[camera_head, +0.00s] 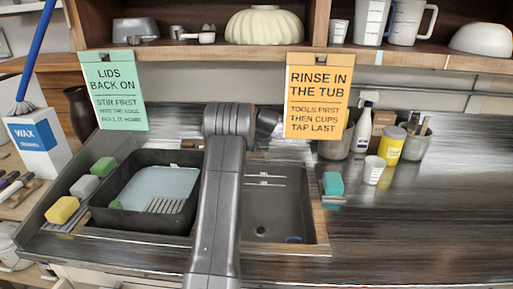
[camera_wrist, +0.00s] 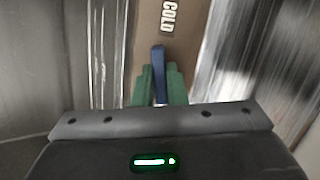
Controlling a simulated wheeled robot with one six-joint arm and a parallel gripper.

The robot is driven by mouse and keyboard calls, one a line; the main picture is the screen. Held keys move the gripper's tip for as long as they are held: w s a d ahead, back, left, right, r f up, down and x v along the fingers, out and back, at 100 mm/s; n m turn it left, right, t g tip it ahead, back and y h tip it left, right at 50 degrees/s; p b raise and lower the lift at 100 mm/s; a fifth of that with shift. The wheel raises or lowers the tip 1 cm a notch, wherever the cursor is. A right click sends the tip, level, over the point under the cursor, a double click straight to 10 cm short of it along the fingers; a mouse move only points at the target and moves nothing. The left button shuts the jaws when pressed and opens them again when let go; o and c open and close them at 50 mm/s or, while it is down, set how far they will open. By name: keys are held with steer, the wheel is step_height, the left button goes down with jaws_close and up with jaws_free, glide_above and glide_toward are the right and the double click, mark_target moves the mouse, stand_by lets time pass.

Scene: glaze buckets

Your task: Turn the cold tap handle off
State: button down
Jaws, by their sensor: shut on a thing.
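The cold tap handle (camera_wrist: 158,58) is a blue lever in the wrist view. It points up the picture, towards a brown panel with a white COLD label (camera_wrist: 170,17). My gripper (camera_wrist: 158,85) has green fingers, one on each side of the lever, and is shut on it. The lever's tip reaches past the fingertips. In the head view my arm covers the tap area behind the sink, so the handle and my fingers are hidden there. No running water can be made out in either view.
A sink basin (camera_head: 287,222) lies right of my arm, a dark tub (camera_head: 103,215) left. Two hanging signs, green (camera_head: 113,92) and orange (camera_head: 318,97), flank my wrist. A teal sponge (camera_head: 333,184) and a white cup (camera_head: 373,170) stand to the right.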

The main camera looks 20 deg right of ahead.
steer(key=shift+m+t, duration=0.3)
steer(key=shift+m, duration=1.2)
steer(key=c, duration=1.5)
jaws_free()
steer(key=shift+s, duration=0.1)
steer(key=shift+o, duration=0.2)
steer(key=b+v, duration=0.2)
steer(key=v, duration=1.1)
steer(key=shift+s+r, duration=0.25)
steer(key=shift+s, duration=0.05)
steer(key=shift+w+a+f, duration=0.1)
